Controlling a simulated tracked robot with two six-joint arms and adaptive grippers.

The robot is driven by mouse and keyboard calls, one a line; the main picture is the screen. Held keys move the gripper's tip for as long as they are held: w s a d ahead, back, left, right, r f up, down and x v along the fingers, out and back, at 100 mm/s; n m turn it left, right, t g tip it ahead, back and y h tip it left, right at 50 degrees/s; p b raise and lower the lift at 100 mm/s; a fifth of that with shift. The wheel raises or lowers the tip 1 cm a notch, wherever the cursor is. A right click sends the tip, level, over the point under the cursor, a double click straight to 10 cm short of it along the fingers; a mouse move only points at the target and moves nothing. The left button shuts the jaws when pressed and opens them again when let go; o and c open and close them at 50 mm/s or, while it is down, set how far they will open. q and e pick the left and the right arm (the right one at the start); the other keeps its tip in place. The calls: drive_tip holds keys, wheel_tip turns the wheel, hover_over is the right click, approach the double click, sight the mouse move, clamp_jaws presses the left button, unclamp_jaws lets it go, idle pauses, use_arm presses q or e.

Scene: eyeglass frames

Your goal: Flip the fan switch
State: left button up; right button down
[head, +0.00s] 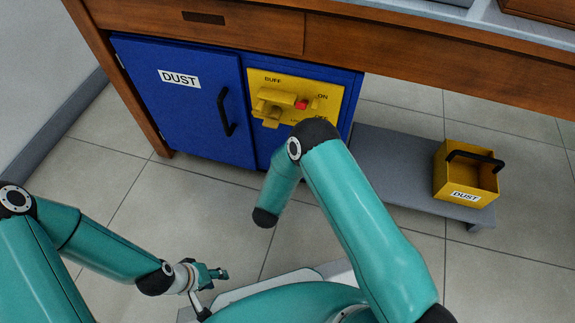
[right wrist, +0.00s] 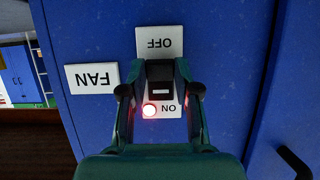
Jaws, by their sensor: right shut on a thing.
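In the right wrist view, the black fan switch (right wrist: 160,74) sits on a white plate (right wrist: 158,41) on a blue panel, beside a FAN label (right wrist: 92,78). The view shows the lettering upside down, with OFF at the top and ON at the bottom. My right gripper (right wrist: 160,92) is shut on the switch, one finger on each side. The right gripper is hidden in the head view. My left gripper (head: 214,274) is low at the left, away from everything; its jaw opening is unclear.
A blue cabinet (head: 185,105) with a DUST door and a yellow BUFF panel (head: 335,88) stands under the wooden bench (head: 230,30). A yellow DUST bin (head: 452,178) rests on a low grey shelf (head: 385,160). Tiled floor in front is open. A black handle (right wrist: 295,160) shows at the wrist view's right.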

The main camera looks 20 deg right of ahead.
drive_tip(key=shift+w+f+t+h, duration=0.15)
drive_tip(key=shift+f+t+h, duration=0.2)
drive_tip(key=shift+t+h, duration=0.65)
drive_tip(key=shift+w+f+t+h, duration=0.1)
drive_tip(key=shift+f+t+h, duration=0.4)
drive_tip(key=shift+t, duration=0.8)
drive_tip(key=shift+r, duration=0.15)
drive_tip(key=c, duration=0.8)
unclamp_jaws()
drive_tip(key=shift+c, duration=0.2)
drive_tip(key=shift+s, duration=0.1)
drive_tip(key=v, duration=0.7)
drive_tip(key=shift+a, duration=0.2)
